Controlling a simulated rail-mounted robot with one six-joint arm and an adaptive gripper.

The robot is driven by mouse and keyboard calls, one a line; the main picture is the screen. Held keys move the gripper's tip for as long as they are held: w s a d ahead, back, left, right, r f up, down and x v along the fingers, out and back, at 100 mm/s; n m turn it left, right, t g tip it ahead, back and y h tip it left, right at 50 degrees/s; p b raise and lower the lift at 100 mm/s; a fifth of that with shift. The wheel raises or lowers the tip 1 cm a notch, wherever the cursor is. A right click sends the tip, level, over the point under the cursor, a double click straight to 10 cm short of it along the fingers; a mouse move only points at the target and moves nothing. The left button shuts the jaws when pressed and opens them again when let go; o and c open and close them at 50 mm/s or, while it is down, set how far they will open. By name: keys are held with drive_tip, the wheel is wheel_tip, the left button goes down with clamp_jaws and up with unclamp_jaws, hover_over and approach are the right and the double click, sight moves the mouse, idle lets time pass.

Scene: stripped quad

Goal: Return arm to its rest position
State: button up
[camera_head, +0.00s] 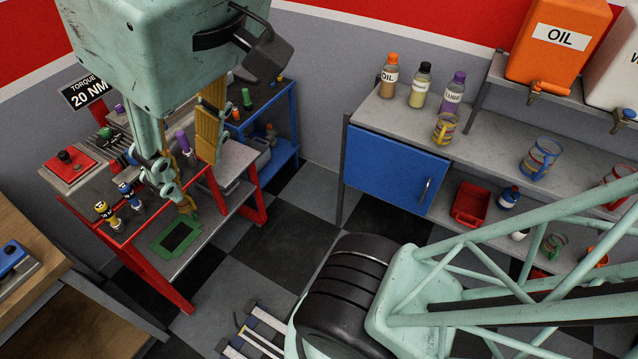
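My gripper (200,182) hangs from the large teal housing at the upper left and points down. Its two fingers, with yellow-brown pads, stand apart, and I see nothing held between them. In the picture it overlaps the right part of the red-framed workstation (150,270); how high it is above that bench I cannot tell. My teal truss-like arm link crosses the lower right.
The red-framed bench carries coloured-handled tools and a red box (68,165). A green-framed panel (176,240) lies lower down. A grey counter (400,115) holds bottles and mugs above a blue cabinet (392,172).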

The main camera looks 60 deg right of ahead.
wheel_tip(320, 180, down, 8)
drive_tip(key=b, duration=0.7)
drive_tip(key=shift+s, duration=0.15)
idle(1.0)
